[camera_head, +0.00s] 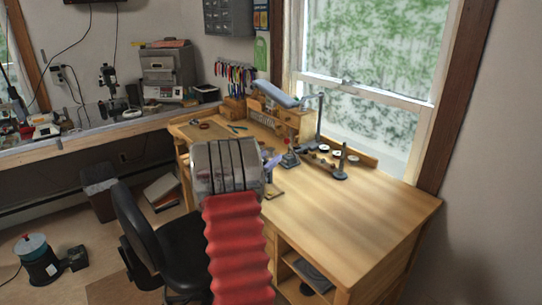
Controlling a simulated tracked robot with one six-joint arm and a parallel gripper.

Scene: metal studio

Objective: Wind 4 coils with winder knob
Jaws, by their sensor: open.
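My arm, with a red ribbed sleeve and a grey block-shaped end, rises in front of the bench in the head view. My gripper (272,176) shows only in part at the right side of the grey block. It looks open, and I see nothing held in it. A small device with a red top (290,157) stands on the bench just right of my gripper, apart from it. A dark device with an upright grey post (340,162) stands farther right. Which of them carries the winder knob is too small to tell. I cannot make out any wound coils.
The wooden bench (345,213) has a wide clear top at the front right. Small white round items (324,148), a lamp (319,118) and a drawer unit (283,121) stand along its back. A black chair (160,235) is left of my arm.

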